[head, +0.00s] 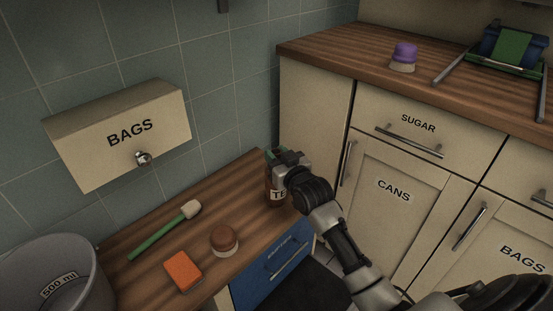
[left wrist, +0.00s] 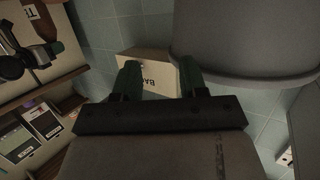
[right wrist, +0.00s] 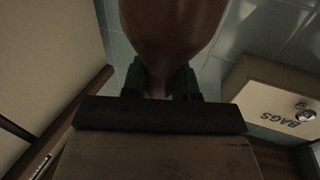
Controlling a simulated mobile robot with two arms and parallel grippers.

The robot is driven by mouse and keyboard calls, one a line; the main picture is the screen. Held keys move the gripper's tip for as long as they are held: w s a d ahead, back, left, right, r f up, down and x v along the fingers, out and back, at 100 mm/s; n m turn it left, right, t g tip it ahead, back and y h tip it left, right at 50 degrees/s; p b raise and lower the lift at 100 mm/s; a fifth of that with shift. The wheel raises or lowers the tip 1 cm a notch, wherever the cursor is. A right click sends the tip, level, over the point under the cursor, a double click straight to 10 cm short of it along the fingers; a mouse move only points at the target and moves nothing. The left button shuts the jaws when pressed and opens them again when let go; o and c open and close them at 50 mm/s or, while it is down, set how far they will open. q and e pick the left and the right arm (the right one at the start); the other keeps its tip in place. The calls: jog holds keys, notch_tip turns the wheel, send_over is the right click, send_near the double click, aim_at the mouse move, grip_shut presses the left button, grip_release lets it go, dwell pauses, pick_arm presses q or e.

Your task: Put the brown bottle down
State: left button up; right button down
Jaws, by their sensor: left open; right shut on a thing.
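The brown bottle (head: 276,194) has a pale label with partly hidden letters. It is upright at the far right end of the low wooden counter (head: 172,258), close to the wall corner. My right gripper (head: 281,160) is shut on its upper part. In the right wrist view the bottle (right wrist: 172,28) fills the space beyond the right fingers (right wrist: 161,82). I cannot tell whether its base touches the wood. My left gripper (left wrist: 158,80) is open and empty in the left wrist view; it is outside the head view.
An orange sponge (head: 183,271), a round brown-topped item (head: 224,239) and a green-handled brush (head: 160,234) lie on the low counter. A grey bucket (head: 62,285) stands at left. A BAGS box (head: 130,140) hangs on the wall. Higher cabinets (head: 390,190) rise at right.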

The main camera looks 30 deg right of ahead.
pick_arm(q)
jog(key=shift+r, duration=0.1)
pick_arm(e)
jog(key=shift+f, duration=0.1)
jog(key=c, duration=0.8)
grip_release()
jog(key=shift+c, duration=0.2)
jog(key=shift+s, duration=0.15)
jog(key=s+p, duration=0.3)
jog(key=s, duration=0.7)
pick_arm(q)
jog(key=s+a+f+g+y, duration=0.2)
jog(key=s+f+g, duration=0.4)
jog(key=shift+s+a+f+g, duration=0.15)
jog(key=shift+a+g, duration=0.25)
pick_arm(e)
jog(key=s+a+f+n+g, duration=0.1)
jog(key=s+a+f+g, duration=0.3)
jog(key=s, duration=0.6)
jog(key=s+a+f+g, duration=0.4)
jog(key=s+a+g, duration=0.2)
jog(key=s, duration=0.3)
jog(key=shift+s+a+n+y, duration=0.3)
jog(key=shift+s+a+n, duration=0.1)
jog(key=shift+a, duration=0.1)
